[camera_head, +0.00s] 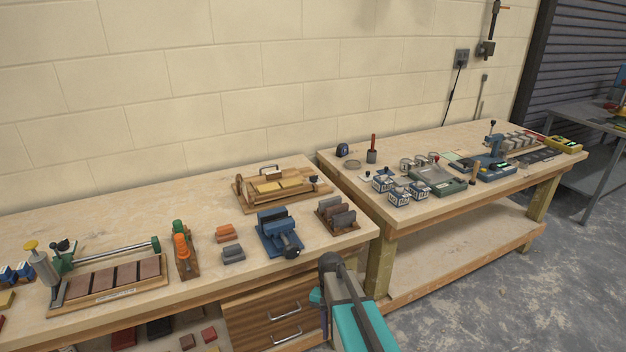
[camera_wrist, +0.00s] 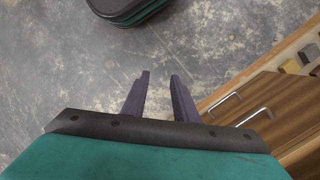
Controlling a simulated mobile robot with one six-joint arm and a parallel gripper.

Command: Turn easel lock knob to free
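My gripper (camera_wrist: 159,76) shows in the wrist view with its two dark purple fingers apart and nothing between them. Bare concrete floor lies beyond the fingertips. In the head view my teal and dark arm rises in front of the drawers, and I cannot make out the fingers there. I cannot identify an easel or its lock knob for certain. My gripper is away from both.
The left bench (camera_head: 190,215) also carries a blue vise (camera_head: 278,232), an orange-handled tool (camera_head: 182,250) and a block rack (camera_head: 336,215). Drawers (camera_head: 275,312) sit below; their handles (camera_wrist: 224,102) show in the wrist view. The right bench (camera_head: 415,212) holds several tubs and tools.

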